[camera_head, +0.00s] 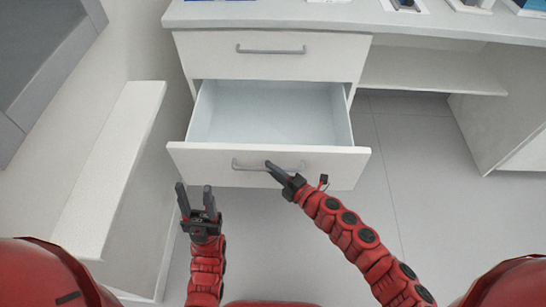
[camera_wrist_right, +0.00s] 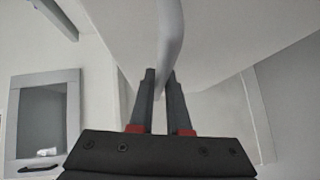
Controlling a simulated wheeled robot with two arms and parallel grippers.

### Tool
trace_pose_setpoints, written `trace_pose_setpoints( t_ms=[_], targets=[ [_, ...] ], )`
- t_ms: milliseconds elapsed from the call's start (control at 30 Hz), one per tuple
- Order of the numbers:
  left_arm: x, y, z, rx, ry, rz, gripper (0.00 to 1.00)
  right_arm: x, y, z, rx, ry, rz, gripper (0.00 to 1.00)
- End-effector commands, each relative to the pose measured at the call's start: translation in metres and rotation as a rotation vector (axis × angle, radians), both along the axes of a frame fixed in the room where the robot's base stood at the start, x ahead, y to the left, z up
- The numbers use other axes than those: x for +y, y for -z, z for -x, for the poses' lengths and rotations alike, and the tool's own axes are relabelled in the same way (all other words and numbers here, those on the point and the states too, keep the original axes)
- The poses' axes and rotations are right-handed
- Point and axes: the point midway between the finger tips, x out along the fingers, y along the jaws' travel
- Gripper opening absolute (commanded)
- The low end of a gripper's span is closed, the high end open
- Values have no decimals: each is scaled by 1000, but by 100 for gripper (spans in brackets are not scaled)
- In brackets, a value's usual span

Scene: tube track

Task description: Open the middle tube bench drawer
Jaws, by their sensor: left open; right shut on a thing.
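The middle drawer (camera_head: 268,167) of the white bench is pulled out, and its empty pale interior shows in the head view. Its grey bar handle (camera_head: 240,166) runs across the front face. My right gripper (camera_head: 272,168) is shut on this handle near its middle. In the right wrist view the handle (camera_wrist_right: 170,40) passes between the two fingers of that gripper (camera_wrist_right: 162,85). My left gripper (camera_head: 196,192) is open and empty, just in front of and below the drawer's left corner, apart from it.
A closed top drawer (camera_head: 270,58) with its own handle sits above the open one. The bench top (camera_head: 300,14) holds several items at its back edge. A white panel or low wall (camera_head: 115,170) stands at the left. Grey floor (camera_head: 420,180) is clear to the right.

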Motion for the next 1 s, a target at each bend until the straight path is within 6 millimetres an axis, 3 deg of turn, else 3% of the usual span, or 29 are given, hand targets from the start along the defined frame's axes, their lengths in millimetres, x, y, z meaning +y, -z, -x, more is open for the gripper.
trace_pose_setpoints(
  t_ms=[100, 300, 767, 800, 967, 1000],
  targets=[
    [0, 1, 0, 0, 0, 0, 50, 0, 1, 22, 0, -2, 0, 0],
    [0, 2, 0, 0, 0, 0, 50, -1, 0, 42, -1, 2, 0, 0],
    [0, 2, 0, 0, 0, 0, 50, 0, 0, 48, -1, 1, 1, 0],
    [0, 2, 0, 0, 0, 0, 50, 0, 0, 48, -1, 1, 1, 17],
    [0, 2, 0, 0, 0, 0, 50, 0, 0, 48, -1, 0, -1, 45],
    [0, 2, 0, 0, 0, 0, 50, 0, 0, 48, -1, 0, -1, 45]
  ],
)
